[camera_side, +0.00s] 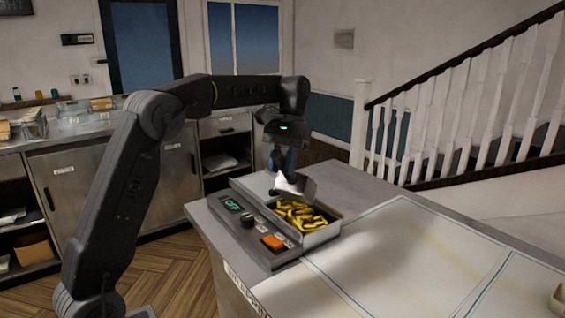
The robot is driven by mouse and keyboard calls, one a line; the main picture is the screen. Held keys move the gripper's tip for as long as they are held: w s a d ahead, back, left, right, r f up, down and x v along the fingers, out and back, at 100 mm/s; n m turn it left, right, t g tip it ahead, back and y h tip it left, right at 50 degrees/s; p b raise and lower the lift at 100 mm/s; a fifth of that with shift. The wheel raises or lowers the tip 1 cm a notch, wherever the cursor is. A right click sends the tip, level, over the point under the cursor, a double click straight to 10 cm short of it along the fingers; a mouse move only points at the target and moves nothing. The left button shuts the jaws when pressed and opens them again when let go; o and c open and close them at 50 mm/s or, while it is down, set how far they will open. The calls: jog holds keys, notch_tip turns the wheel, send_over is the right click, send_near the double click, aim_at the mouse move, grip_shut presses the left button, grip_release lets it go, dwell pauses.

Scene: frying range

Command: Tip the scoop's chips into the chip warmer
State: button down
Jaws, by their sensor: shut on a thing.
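The chip warmer (262,236) is a grey metal unit on the counter, with a dial, an orange switch and a small display on its front panel. Several yellow chips (298,214) lie in its open well. My gripper (284,172) points down above the back of the warmer, shut on the metal scoop (300,187). The scoop is tilted over the well. I cannot see any chips in the scoop. The gripper's fingertips and the scoop's handle are partly hidden.
The grey counter (222,236) has a large pale sheet (430,262) with blue lines to the right of the warmer. A small pale item (557,298) sits at the right edge. Metal cabinets (80,185) stand behind on the left. A white stair railing (450,125) is at the back right.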

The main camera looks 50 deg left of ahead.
jog(key=s+d+f+t+y, duration=0.4)
jog(key=s+f+t, duration=0.3)
jog(key=f, duration=0.1)
jog(key=shift+f, duration=0.15)
dwell(0.6)
dwell(0.5)
